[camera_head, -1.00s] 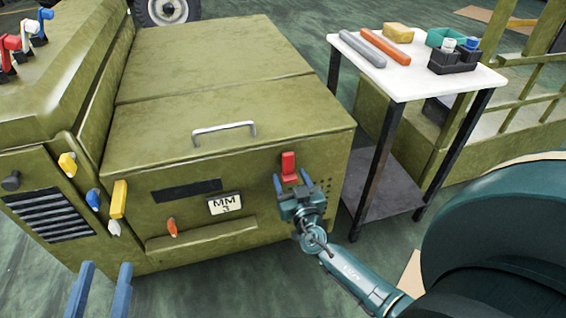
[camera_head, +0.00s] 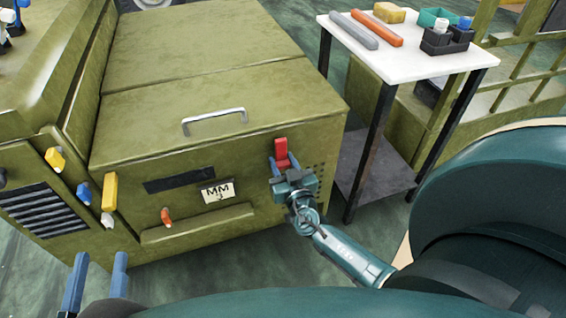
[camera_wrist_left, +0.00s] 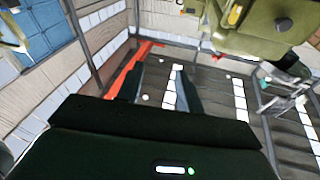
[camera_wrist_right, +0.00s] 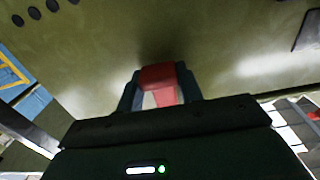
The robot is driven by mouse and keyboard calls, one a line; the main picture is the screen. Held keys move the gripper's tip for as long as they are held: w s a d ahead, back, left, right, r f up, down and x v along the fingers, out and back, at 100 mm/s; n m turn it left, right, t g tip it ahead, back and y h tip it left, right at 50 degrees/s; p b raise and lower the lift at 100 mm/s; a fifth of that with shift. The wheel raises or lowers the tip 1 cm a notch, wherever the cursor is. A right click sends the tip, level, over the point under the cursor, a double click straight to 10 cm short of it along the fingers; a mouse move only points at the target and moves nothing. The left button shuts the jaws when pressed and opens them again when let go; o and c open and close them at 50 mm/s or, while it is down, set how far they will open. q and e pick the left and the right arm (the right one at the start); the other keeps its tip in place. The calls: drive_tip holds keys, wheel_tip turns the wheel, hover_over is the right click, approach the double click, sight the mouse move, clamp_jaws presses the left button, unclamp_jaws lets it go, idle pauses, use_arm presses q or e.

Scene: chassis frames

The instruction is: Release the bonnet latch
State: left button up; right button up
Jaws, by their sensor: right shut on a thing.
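The red bonnet latch (camera_head: 281,150) is on the front face of the olive bonnet box, near its right end. My right gripper (camera_head: 285,165) is at the latch. In the right wrist view the red latch (camera_wrist_right: 160,78) sits between the two fingers, which are shut on it. The bonnet lid (camera_head: 215,105) lies closed with a metal handle (camera_head: 213,121) near its front edge. My left gripper (camera_head: 97,265) is at the lower left of the head view, away from the vehicle face. Its two fingers are apart and nothing is between them.
A white-topped table (camera_head: 420,62) stands right of the bonnet with coloured bars, a yellow block and dark bins. Yellow, blue and orange knobs sit on the vehicle's front. A plate marked MM 3 (camera_head: 217,193) is left of the latch.

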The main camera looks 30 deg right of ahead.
clamp_jaws()
drive_tip(key=shift+r, duration=0.1)
